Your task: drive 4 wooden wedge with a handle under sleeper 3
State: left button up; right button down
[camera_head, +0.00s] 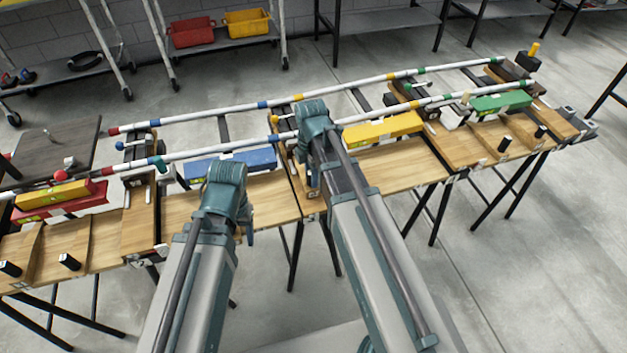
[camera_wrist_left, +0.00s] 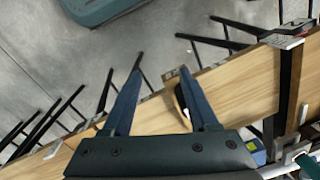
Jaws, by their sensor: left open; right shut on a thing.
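Wooden wedges with black handles lie on the bench in the head view: two at the left, with handles (camera_head: 70,262) and (camera_head: 10,268), and two at the right, with handles (camera_head: 504,143) and (camera_head: 540,131). A sleeper (camera_head: 291,180) crosses the bench behind my right wrist; its number is too small to read surely. My left gripper (camera_wrist_left: 160,72) is open over the bench's front edge; a dark, wood-edged piece (camera_wrist_left: 182,100), perhaps a wedge handle, shows beside its right finger. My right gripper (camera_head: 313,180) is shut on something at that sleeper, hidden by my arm.
Two long white rails (camera_head: 225,151) with coloured bands run along the bench. Blue (camera_head: 262,158), yellow (camera_head: 385,128) and green (camera_head: 500,103) long blocks stand between sleepers. A dark board (camera_head: 55,150) is at the left. Bare bench wood (camera_head: 405,160) lies right of my right arm.

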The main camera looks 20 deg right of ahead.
jog(key=shift+w+a, duration=0.15)
jog(key=shift+w, duration=4.15)
jog(key=c, duration=0.5)
grip_release()
jog(key=shift+s, duration=0.1)
notch_tip(320, 180, up, 14)
jog(key=p, duration=1.3)
jog(key=shift+p, duration=0.4)
